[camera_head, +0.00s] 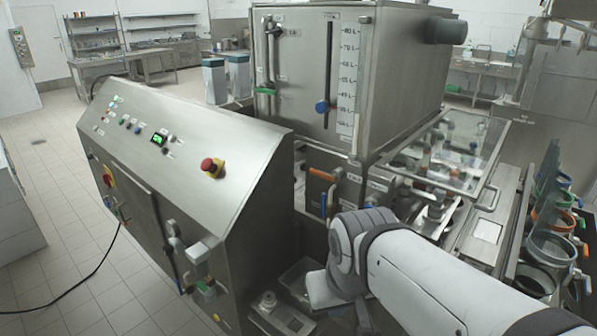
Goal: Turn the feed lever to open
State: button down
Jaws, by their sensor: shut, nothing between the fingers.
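I cannot tell for sure which handle is the feed lever, as the labels are too small to read. A lever with a green handle (266,91) sits at the left of the steel hopper's front. A blue knob (322,106) sits low in a vertical slot beside a printed scale. Below the hopper, an orange handle (323,174) lies nearly level, and a blue handle (331,201) hangs upright under it. My arm reaches in from the lower right, in front of the machine's lower part. My gripper's fingers do not show.
A sloped control console (190,150) with a red stop button (212,167) stands at left. A clear guard (460,150) covers the filling area at right. Several coloured rings (552,248) stand in a rack at far right. The tiled floor (60,200) is open at left.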

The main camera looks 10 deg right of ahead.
aim_at(333, 177)
jog(key=z, duration=0.15)
jog(key=i, duration=0.3)
jog(key=z, duration=1.65)
jog(key=k, duration=1.1)
jog(key=u, duration=0.6)
jog(key=i, duration=1)
jog(key=u, duration=0.1)
